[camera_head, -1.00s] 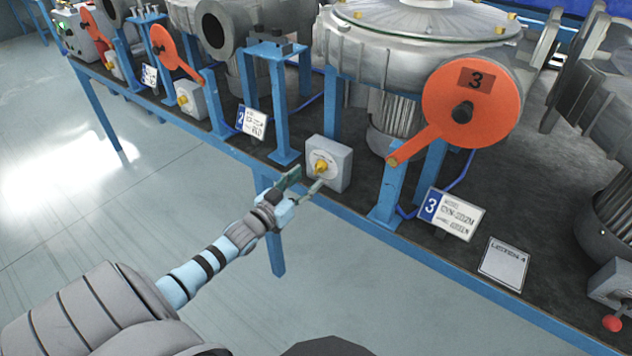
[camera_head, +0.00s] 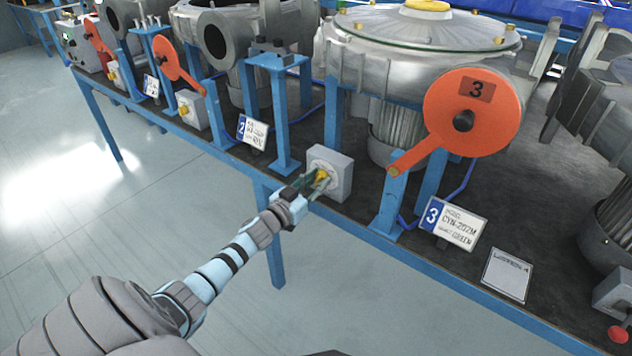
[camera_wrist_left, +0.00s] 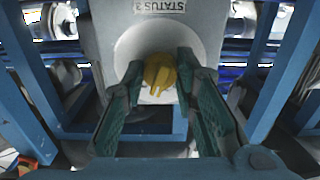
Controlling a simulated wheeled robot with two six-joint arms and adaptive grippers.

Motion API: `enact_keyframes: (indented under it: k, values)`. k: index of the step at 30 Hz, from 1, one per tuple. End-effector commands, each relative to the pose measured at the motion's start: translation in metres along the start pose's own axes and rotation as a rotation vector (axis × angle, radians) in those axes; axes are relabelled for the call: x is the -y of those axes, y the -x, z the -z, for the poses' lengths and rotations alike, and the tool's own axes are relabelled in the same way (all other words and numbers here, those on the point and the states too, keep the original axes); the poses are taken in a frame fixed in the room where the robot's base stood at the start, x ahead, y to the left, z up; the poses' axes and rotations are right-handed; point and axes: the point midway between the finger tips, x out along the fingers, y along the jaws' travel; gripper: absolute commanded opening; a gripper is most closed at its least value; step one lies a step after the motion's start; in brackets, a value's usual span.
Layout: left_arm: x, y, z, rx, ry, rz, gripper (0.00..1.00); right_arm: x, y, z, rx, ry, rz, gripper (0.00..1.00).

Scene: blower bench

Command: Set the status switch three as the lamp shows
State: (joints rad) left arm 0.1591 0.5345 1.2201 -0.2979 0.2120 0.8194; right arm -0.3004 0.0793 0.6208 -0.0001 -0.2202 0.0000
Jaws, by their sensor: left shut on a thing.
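The status switch is a grey box (camera_head: 338,168) at the bench's front edge, with a yellow knob (camera_head: 322,179) on its face. In the left wrist view the yellow knob (camera_wrist_left: 160,74) sits on a round pale dial (camera_wrist_left: 150,42). A label (camera_wrist_left: 160,5) above reads STATUS with a number hard to make out. My left gripper (camera_head: 312,184) is shut on the knob, with its green finger pads (camera_wrist_left: 160,86) on either side. The knob's exact pointing is unclear. My right gripper is out of view. I cannot pick out a lit lamp for this switch.
An orange disc marked 3 (camera_head: 478,120) with a lever stands right of the switch. A plate marked 3 (camera_head: 452,222) and a Legend card (camera_head: 506,274) lie further right. Blue posts (camera_head: 288,125) flank the switch. Floor in front is clear.

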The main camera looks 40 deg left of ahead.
Motion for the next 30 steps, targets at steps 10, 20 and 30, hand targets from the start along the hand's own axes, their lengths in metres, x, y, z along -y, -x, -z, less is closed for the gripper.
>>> enact_keyframes:
  k: [10, 20, 30]
  values:
    - [0.0009, 0.0002, -0.0004, 0.001, -0.413, 0.0, 0.0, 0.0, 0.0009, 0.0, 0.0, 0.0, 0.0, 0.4]
    - [0.001, 0.0002, -0.0002, 0.001, -0.45, 0.0, 0.31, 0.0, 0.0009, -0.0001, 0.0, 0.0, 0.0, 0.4]
    - [0.0007, 0.0, 0.0, 0.0, -0.447, 0.0, 0.47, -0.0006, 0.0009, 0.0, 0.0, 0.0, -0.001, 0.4]
